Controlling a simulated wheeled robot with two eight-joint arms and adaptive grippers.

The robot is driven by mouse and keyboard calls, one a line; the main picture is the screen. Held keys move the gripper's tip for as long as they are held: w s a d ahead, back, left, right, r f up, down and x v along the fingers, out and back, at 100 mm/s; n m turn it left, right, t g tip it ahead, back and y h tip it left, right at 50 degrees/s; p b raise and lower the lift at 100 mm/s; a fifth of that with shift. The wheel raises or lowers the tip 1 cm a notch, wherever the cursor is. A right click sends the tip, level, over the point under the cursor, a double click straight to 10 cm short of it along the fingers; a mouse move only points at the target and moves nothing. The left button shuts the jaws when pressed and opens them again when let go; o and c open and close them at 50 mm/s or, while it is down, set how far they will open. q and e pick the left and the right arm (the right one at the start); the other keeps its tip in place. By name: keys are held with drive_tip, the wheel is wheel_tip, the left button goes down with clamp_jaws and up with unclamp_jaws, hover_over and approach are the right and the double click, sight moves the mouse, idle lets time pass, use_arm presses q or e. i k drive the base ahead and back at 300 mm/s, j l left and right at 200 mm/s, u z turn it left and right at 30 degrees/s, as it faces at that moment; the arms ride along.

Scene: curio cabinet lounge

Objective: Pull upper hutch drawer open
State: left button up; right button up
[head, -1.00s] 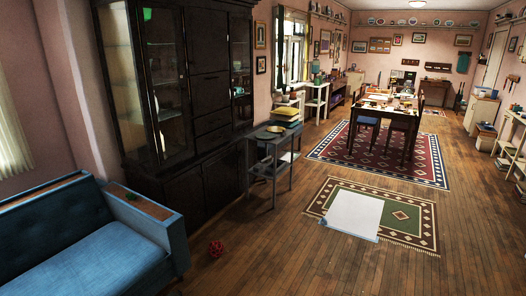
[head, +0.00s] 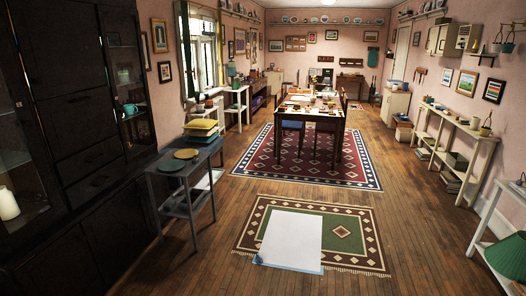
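The hutch is a tall dark wooden cabinet (head: 70,95) along the left edge of the head view, cut off by the frame. Its middle column has a large flat panel (head: 65,55) with two shut drawer fronts below it. The upper drawer front (head: 88,147) sits just above the lower drawer front (head: 95,184). Both look flush and closed; any handles are too dark to make out. Neither of my grippers is in view.
A grey side table (head: 186,190) with plates and stacked books stands right of the hutch. A white sheet (head: 291,240) lies on the green rug (head: 340,232). A dining table (head: 312,112) stands farther back. Low shelves (head: 455,125) line the right wall. Wooden floor between is open.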

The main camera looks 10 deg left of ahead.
sight(73, 165)
drive_tip(key=i+j+u, duration=0.1)
drive_tip(key=i+u, duration=0.25)
drive_tip(key=i, duration=0.3)
drive_tip(key=i+l+u, duration=0.1)
drive_tip(key=i+u, duration=0.2)
drive_tip(key=i, duration=0.35)
drive_tip(key=i+l+u, duration=0.35)
drive_tip(key=i, duration=0.3)
drive_tip(key=i+j, duration=0.5)
drive_tip(key=i, duration=0.2)
drive_tip(key=i+j, duration=0.55)
drive_tip(key=i, duration=0.15)
drive_tip(key=i+j+z, duration=0.1)
drive_tip(key=i+j, duration=0.2)
drive_tip(key=i+j+z, duration=0.1)
drive_tip(key=i+j, duration=0.2)
drive_tip(key=j, duration=0.2)
